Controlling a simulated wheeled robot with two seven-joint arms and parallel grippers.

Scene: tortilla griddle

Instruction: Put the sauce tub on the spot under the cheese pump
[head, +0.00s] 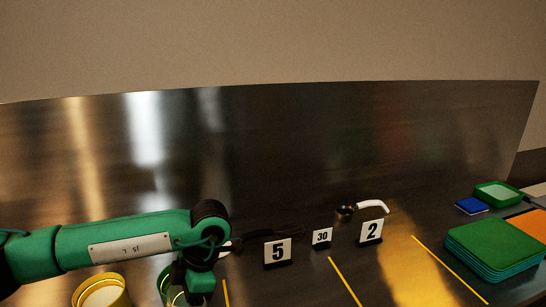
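A yellow round tub (103,293) with a pale inside sits at the bottom left, cut by the picture's edge. I cannot tell which one is the sauce tub. My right gripper is not in view.
Number signs 5 (277,252), 30 (322,237) and 2 (371,232) stand on the dark counter. Yellow lines (345,281) mark it. A stack of green trays (494,249), an orange board (527,225) and a blue block (471,206) are at the right. A metal wall (300,150) rises behind.

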